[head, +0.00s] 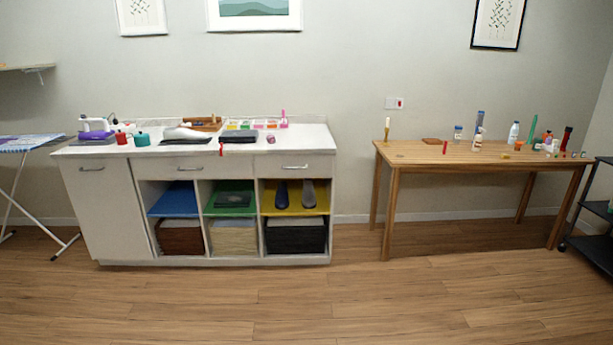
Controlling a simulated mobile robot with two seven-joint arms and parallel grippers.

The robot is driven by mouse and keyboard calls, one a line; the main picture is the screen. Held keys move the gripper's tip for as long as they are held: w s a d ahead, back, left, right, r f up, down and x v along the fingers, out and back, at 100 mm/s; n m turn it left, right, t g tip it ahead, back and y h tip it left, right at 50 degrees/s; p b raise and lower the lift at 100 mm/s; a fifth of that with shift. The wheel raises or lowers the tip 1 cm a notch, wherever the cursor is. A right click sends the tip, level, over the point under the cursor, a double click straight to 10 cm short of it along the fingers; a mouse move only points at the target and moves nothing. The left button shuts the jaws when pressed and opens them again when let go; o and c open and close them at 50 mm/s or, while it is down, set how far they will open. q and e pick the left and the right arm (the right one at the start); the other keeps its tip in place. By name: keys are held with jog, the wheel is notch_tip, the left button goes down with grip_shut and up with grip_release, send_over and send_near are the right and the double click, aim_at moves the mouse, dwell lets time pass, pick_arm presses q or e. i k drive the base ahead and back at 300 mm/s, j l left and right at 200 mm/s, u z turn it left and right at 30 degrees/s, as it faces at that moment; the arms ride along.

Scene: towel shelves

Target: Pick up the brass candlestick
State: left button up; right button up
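The brass candlestick (387,134) stands upright near the left end of the wooden table (413,155), close to its back left corner. A pale candle (388,121) appears to stand in its top. It looks small and far off from me across the floor. Neither of my grippers shows in the head view, so their state is hidden.
A white cabinet (110,205) with a cluttered top stands left of the table. Several bottles and small items crowd the table's right half. A black cart (592,250) stands at far right, an ironing board (25,144) at far left. The wooden floor (330,305) in front is clear.

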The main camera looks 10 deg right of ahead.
aim_at(386, 129)
jog(key=i+z, duration=0.2)
jog(key=i, duration=0.45)
jog(key=i+j+z, duration=0.15)
jog(key=i, duration=0.5)
jog(key=i+l+z, duration=0.1)
jog(key=i+z, duration=0.15)
jog(key=i, duration=0.4)
jog(key=i+z, duration=0.3)
jog(key=i, duration=0.3)
jog(key=i+j+z, duration=0.25)
jog(key=i, duration=0.4)
